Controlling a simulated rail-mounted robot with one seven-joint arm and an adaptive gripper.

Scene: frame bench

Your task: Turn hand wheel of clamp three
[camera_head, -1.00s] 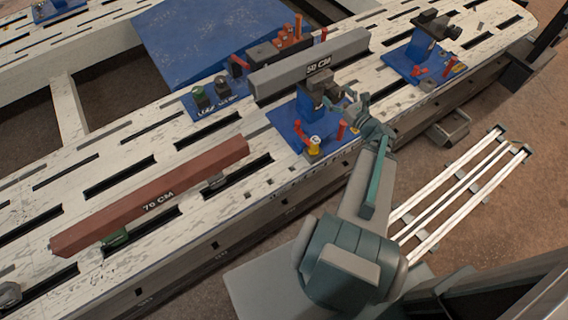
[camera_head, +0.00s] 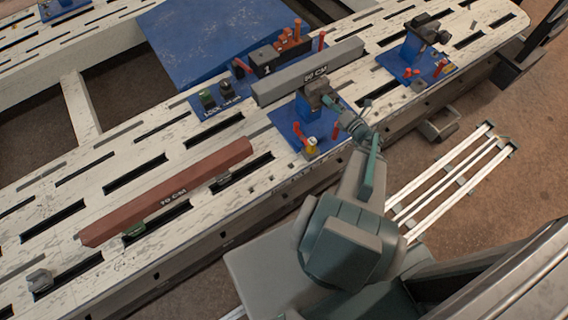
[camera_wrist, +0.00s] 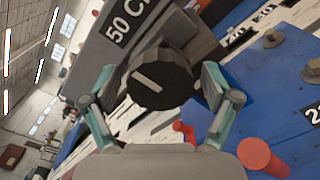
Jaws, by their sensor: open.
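A round dark hand wheel (camera_wrist: 160,76) with a pale bar mark fills the middle of the wrist view. My gripper (camera_wrist: 159,84) is open, with one finger on each side of the wheel; I cannot tell whether either touches it. In the head view my gripper (camera_head: 347,106) is at the right side of the middle clamp (camera_head: 309,104), which stands on a blue plate (camera_head: 285,118). The wheel is hard to make out there. A number on the blue plate (camera_wrist: 270,75) is cut off at the wrist view's right edge, resembling a 2.
A grey 50 CM beam (camera_head: 285,84) lies just behind the clamp. Red pegs (camera_head: 335,130) and a yellow-based part (camera_head: 312,149) stand on the plate near my gripper. Another clamp (camera_head: 416,46) stands at the upper right. A red-brown 70 CM beam (camera_head: 195,180) lies left.

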